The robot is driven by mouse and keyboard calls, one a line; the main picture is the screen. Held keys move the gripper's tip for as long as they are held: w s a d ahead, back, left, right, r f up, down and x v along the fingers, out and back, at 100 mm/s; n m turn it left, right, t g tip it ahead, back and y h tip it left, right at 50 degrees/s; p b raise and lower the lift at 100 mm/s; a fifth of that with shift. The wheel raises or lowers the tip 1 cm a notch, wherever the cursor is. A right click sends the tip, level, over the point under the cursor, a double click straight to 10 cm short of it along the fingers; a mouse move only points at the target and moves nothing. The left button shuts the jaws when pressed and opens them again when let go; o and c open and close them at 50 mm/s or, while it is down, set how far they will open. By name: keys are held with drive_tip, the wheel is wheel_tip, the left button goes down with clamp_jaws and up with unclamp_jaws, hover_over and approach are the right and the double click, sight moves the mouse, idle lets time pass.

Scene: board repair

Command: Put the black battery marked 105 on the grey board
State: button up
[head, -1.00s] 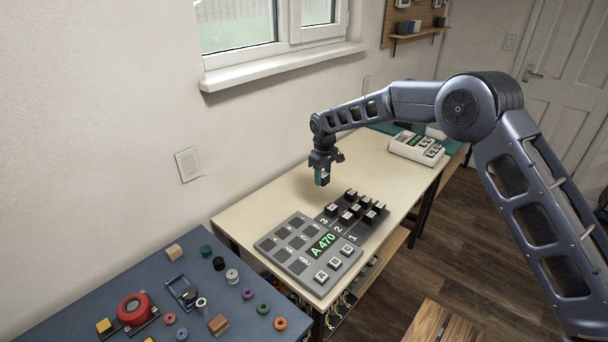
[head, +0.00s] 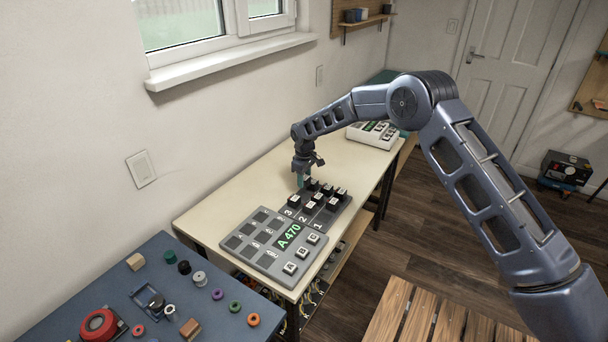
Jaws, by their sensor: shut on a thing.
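The grey board (head: 238,262) lies on the cream bench, with dark square slots, a green "A 470" display and white-topped keys. Beside its far right edge is a darker tray (head: 300,222) with rows marked 1, 2 and 3. Several black batteries (head: 320,199) with white labels stand on it. Their labels are too small to read, so I cannot tell which is 105. My gripper (head: 302,184) is low over the far left end of the tray. It is shut on a black battery, mostly hidden by the fingers and neighbouring batteries.
A white device (head: 372,134) with a green display sits at the bench's far end. A blue table (head: 75,290) at the front left carries a red round part (head: 98,323) and several small coloured pieces. The cream bench (head: 240,190) is clear left of the tray.

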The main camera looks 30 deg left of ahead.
sight(304, 196)
drive_tip(key=shift+f, duration=2.6)
drive_tip(key=shift+f, duration=0.45)
drive_tip(key=o, duration=1.1)
wheel_tip(304, 196, up, 10)
drive_tip(key=shift+r, duration=0.15)
drive_tip(key=s+a+r, duration=0.3)
drive_tip(key=s+r, duration=0.2)
drive_tip(key=s, duration=0.5)
drive_tip(key=s+a+r, duration=0.3)
drive_tip(key=s+r, duration=0.3)
drive_tip(key=s, duration=0.4)
drive_tip(key=shift+s+a, duration=0.2)
drive_tip(key=shift+s, duration=0.05)
drive_tip(key=shift+r, duration=0.1)
